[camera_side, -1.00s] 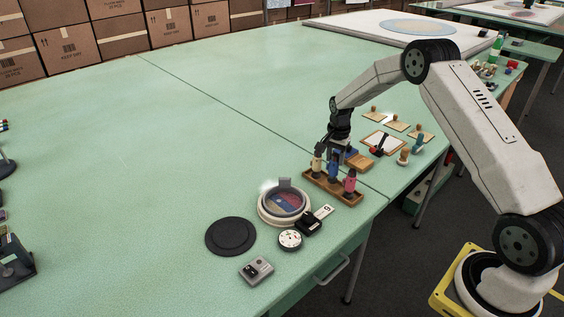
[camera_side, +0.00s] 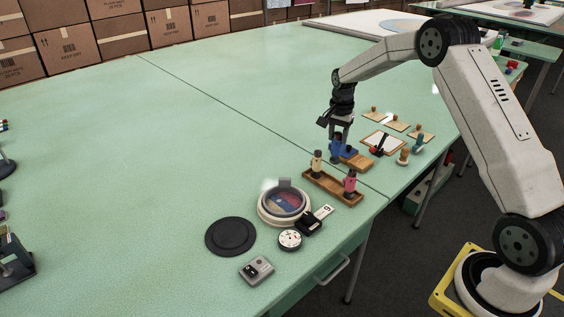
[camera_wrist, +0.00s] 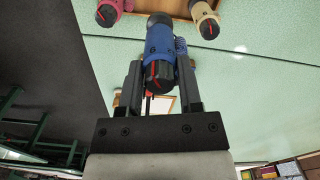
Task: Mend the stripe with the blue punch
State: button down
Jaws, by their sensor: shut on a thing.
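My gripper (camera_side: 340,132) is shut on the blue punch (camera_side: 336,147) and holds it above the table, just behind the wooden rack (camera_side: 347,199). In the wrist view the blue punch (camera_wrist: 160,52) sits between the two fingers (camera_wrist: 160,88), with its dark, red-marked end toward the camera. The cream punch (camera_side: 317,163) and the pink punch (camera_side: 350,182) stand in the rack with a gap between them. A round hoop (camera_side: 262,210) holds a small picture with blue and red areas. The stripe itself is too small to make out.
A black round disc (camera_side: 230,237), a white dial (camera_side: 290,240), a grey box (camera_side: 257,270) and a black tool with a white tag (camera_side: 310,224) lie around the hoop. Wooden blocks, a framed white pad (camera_side: 377,145) and stamps lie behind the rack.

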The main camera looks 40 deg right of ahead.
jog(key=c, duration=0.9)
grip_release()
grip_shut()
jog(key=w+a+f, duration=0.1)
jog(key=w+a, duration=0.2)
jog(key=a, duration=0.6)
jog(key=w+a, duration=0.2)
jog(key=a, duration=0.7)
jog(key=shift+w+a+f, duration=0.3)
jog(key=shift+w+f, duration=0.1)
